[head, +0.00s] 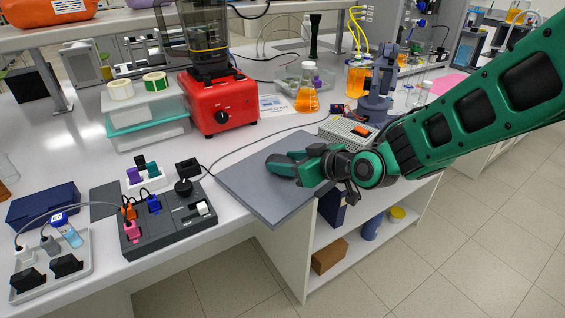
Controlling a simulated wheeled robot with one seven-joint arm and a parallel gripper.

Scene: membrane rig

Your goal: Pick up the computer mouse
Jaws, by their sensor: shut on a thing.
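My gripper (273,166) is over the grey mat (265,202) at the front edge of the bench, coming in from the right. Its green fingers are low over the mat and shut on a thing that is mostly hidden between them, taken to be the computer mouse. Its outline cannot be made out clearly. I cannot tell whether it touches the mat or is clear of it.
A dark control box (170,220) with coloured plugs stands left of the mat. A red blender-like machine (218,103) and an orange flask (307,97) stand behind. A perforated grey box (347,132) is near my arm. A thin cable crosses the bench behind the mat.

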